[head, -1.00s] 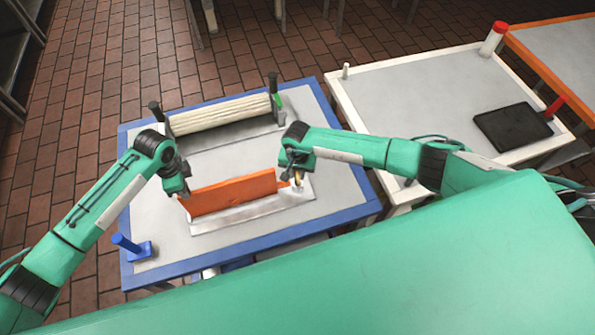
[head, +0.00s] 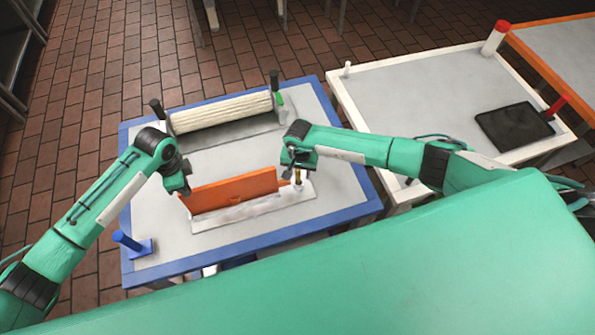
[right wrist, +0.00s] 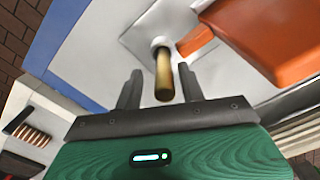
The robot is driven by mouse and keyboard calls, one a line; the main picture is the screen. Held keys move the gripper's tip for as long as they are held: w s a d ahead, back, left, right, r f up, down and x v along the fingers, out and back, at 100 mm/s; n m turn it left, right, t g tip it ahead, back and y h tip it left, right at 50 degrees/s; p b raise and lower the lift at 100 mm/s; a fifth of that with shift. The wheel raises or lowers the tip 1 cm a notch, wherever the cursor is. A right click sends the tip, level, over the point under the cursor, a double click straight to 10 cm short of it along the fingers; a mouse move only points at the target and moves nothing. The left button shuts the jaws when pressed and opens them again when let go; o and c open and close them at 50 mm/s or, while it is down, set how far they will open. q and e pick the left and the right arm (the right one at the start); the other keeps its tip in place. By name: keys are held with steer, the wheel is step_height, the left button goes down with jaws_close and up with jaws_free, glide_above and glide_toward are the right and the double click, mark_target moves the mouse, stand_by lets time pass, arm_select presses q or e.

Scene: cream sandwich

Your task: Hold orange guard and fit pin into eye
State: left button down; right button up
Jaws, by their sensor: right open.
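The orange guard (head: 235,191) stands upright along the pale metal base (head: 252,211) on the blue-edged table. In the right wrist view the guard (right wrist: 262,35) is at upper right. A brass pin (right wrist: 163,78) stands in or against a white round eye (right wrist: 160,43); its lower end is hard to make out. The pin (head: 298,177) also shows at the guard's right end in the head view. My right gripper (right wrist: 158,86) is open, its fingers either side of the pin. My left gripper (head: 183,191) is at the guard's left end; its fingertips are too small to read.
A ribbed cream roller (head: 220,112) with dark end posts lies behind the guard. A blue post (head: 127,242) stands at the table's front left corner. A white-edged table (head: 420,95) with a black tray (head: 514,127) is to the right.

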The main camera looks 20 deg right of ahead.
step_height(320, 180, up, 12)
steer(key=shift+a+r, duration=0.2)
steer(key=shift+r, duration=0.05)
steer(key=shift+w, duration=0.1)
arm_select(q)
steer(key=c, duration=0.9)
jaws_free()
steer(key=shift+c, duration=0.2)
steer(key=shift+r, duration=4.5)
steer(key=o, duration=0.5)
